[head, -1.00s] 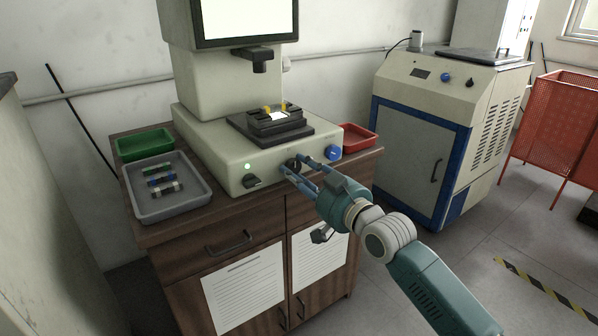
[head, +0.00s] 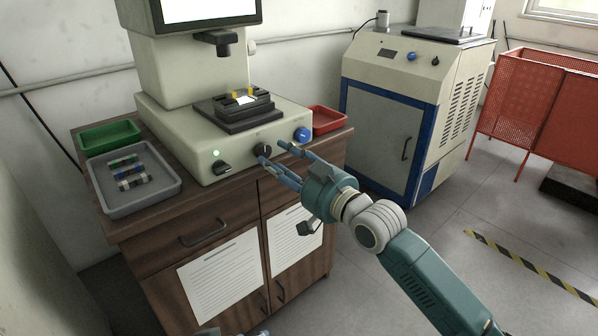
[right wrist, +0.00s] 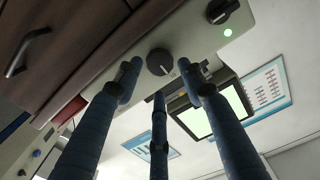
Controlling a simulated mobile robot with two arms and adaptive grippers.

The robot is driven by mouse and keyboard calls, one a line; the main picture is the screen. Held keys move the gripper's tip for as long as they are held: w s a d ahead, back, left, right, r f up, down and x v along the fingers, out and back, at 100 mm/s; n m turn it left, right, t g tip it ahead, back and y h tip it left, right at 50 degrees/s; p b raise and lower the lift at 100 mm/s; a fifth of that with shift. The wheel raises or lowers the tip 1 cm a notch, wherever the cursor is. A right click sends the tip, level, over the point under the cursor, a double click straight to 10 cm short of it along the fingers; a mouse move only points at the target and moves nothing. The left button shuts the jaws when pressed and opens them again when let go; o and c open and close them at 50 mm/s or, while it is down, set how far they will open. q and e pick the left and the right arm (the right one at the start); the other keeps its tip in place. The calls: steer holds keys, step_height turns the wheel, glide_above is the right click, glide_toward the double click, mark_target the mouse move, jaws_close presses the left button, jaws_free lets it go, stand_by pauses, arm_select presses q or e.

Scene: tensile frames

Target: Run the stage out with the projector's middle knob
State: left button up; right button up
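The projector (head: 170,112) stands on a wooden cabinet, with a row of knobs on its front. The middle knob (head: 264,149) is black and round; in the right wrist view this knob (right wrist: 159,62) shows between and beyond my fingertips. My right gripper (head: 273,153) is open just in front of it, its fingers spread and apart from the knob as far as I can see. The dark stage (head: 240,123) carries a block with yellow clips and a bright plate. A small part of what looks like my left gripper (head: 235,332) shows at the bottom edge; its fingers are mostly cut off.
A black knob (head: 221,167) is left of the middle one, a blue knob (head: 302,134) right. A grey tray (head: 112,205) with small parts, a green tray (head: 108,134) and a red tray (head: 330,120) flank the projector.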

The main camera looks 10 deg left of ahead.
steer(key=v, duration=0.8)
steer(key=shift+d, duration=0.1)
